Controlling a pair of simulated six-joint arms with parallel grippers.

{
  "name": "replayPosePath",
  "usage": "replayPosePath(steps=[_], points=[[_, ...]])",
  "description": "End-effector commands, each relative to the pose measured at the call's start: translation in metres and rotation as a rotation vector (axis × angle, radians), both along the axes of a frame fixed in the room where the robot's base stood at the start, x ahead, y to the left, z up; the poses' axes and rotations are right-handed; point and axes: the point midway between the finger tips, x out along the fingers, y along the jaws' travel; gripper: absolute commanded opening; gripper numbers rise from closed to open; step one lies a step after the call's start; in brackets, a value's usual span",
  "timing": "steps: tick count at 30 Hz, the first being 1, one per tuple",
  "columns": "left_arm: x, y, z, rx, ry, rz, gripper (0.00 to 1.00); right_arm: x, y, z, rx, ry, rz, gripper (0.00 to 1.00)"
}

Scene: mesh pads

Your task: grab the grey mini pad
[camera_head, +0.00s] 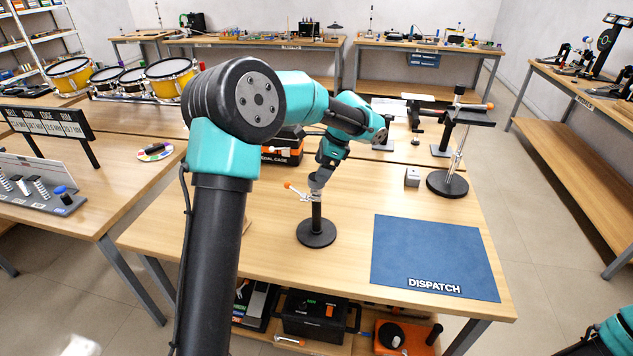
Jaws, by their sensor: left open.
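A small grey block (412,177) sits on the wooden table right of centre; it may be the grey mini pad, but it is too small to be sure. My left gripper (316,190) reaches down over the middle of the table, at the top of a short black stand (316,233) with a round base. The gripper is open; its fingertips are small and partly merge with a metal clamp with an orange tip (290,186) there. I cannot tell whether they touch it. My right gripper is out of view.
A blue mat (435,250) marked DISPATCH lies at the front right. A taller stand with a round black base (447,184) rises beside the grey block. An orange and black case (283,150) is behind my left arm. The table's front middle is clear.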

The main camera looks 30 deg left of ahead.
Motion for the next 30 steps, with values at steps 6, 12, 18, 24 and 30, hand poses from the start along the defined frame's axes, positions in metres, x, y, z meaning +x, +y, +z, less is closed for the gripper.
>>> replayPosePath(steps=[6, 12, 18, 24, 30], points=[[0.0, 0.001, -0.003, 0.0, 0.001, 0.0, 0.86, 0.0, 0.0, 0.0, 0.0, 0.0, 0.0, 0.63], [-0.002, 0.01, -0.025, 0.0, 0.003, 0.001, 0.86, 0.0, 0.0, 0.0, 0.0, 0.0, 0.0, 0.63], [-0.006, 0.017, -0.046, 0.0, 0.002, 0.0, 0.86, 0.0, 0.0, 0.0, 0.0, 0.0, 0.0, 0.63], [-0.007, 0.018, -0.048, 0.0, 0.0, -0.001, 0.86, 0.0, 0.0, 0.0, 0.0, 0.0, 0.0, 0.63], [-0.007, 0.018, -0.048, 0.0, 0.0, 0.0, 0.86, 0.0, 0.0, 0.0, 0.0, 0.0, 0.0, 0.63]])
